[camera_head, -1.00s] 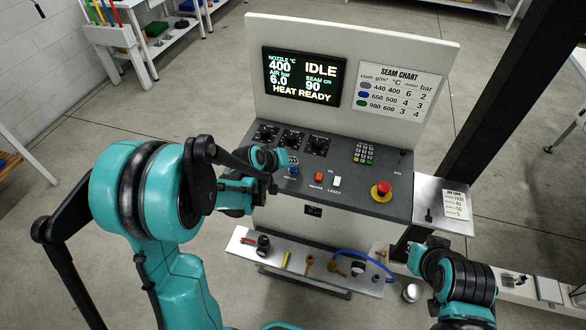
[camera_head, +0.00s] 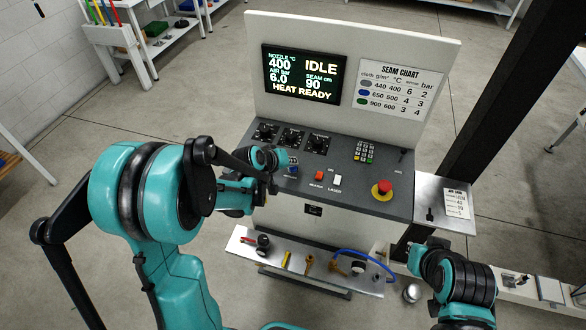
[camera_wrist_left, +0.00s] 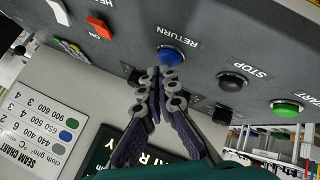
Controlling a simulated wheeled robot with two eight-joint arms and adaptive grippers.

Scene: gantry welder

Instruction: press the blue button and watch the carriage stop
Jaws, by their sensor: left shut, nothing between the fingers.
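The blue button (camera_head: 293,171) is on the sloping console panel, beside my left gripper (camera_head: 275,184). In the left wrist view, which is upside down, the blue button (camera_wrist_left: 171,54) is labelled RETURN. My left gripper (camera_wrist_left: 158,74) is shut and empty, with its fingertips close to the button's near edge. I cannot tell whether they touch it. The screen (camera_head: 303,74) reads IDLE and HEAT READY. I cannot make out the carriage.
A black STOP button (camera_wrist_left: 232,81) and a green button (camera_wrist_left: 286,107) are beside the blue one. The red switch (camera_head: 319,175), white switch (camera_head: 337,180) and red emergency knob (camera_head: 382,190) are to the right. A tool shelf (camera_head: 240,243) is below, a dark post (camera_head: 505,100) at right.

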